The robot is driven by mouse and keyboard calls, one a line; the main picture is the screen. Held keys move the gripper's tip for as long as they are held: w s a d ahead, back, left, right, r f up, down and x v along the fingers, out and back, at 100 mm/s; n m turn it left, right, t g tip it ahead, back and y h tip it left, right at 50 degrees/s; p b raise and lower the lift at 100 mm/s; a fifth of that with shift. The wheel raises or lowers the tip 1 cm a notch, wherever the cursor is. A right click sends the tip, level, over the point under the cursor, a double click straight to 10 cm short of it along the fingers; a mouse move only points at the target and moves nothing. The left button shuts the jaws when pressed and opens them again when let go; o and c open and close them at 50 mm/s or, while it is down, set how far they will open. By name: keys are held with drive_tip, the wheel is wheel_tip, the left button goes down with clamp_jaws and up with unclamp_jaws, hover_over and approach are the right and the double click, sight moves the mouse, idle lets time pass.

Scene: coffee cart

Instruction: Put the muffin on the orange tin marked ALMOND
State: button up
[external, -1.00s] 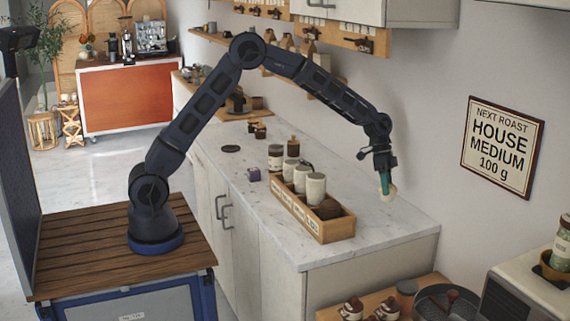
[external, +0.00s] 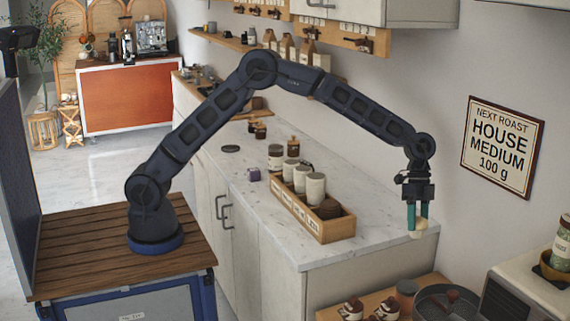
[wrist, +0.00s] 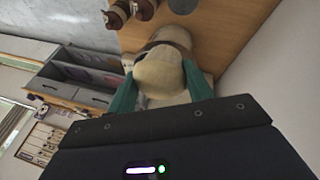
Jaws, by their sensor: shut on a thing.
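My gripper (external: 417,224) is shut on a pale beige muffin (external: 416,235), held between its teal fingers beyond the front right end of the marble counter. In the wrist view the muffin (wrist: 160,82) sits between the fingertips and hides part of what lies behind it. A larger pale rounded thing (wrist: 172,38) with a dark band shows behind the muffin; I cannot tell what it is. I cannot pick out an orange tin marked ALMOND. Small brown-lidded containers (external: 386,310) stand on the low wooden surface, their labels unreadable.
A wooden crate (external: 318,226) of white canisters stands on the counter (external: 385,235). On the low wooden surface (external: 420,280) are a brown jar (external: 406,290) and a dark round pan (external: 447,303). A pale appliance (external: 525,300) and the wall bound the right side.

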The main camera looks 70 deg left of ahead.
wheel_tip(320, 180, down, 18)
drive_tip(key=shift+r, duration=0.1)
idle(0.5)
drive_tip(key=o, duration=1)
drive_tip(key=v, duration=1.2)
drive_tip(key=s+a+r+n+t, duration=0.2)
drive_tip(key=s+a+r+n, duration=0.15)
drive_tip(key=a+r, duration=1.15)
drive_tip(key=s+a+r+n+t+y, duration=0.2)
drive_tip(key=s+a+r+n, duration=0.1)
drive_tip(key=s+a+r, duration=0.85)
drive_tip(key=s+a+r+n+t, duration=0.15)
drive_tip(key=s+a+n, duration=0.25)
drive_tip(key=s+a, duration=1.05)
drive_tip(key=s+a+f+n, duration=0.1)
drive_tip(key=s+a, duration=0.2)
drive_tip(key=s, duration=0.2)
drive_tip(key=s+a+f+n+t+y, duration=0.1)
drive_tip(key=s+a, duration=0.2)
drive_tip(key=s, duration=0.2)
drive_tip(key=s+a+f+n+y, duration=0.1)
drive_tip(key=s+a, duration=0.1)
drive_tip(key=s, duration=0.3)
drive_tip(key=shift+s+a+f+n, duration=0.1)
drive_tip(key=shift+a+f+n, duration=0.25)
drive_tip(key=shift+a, duration=0.05)
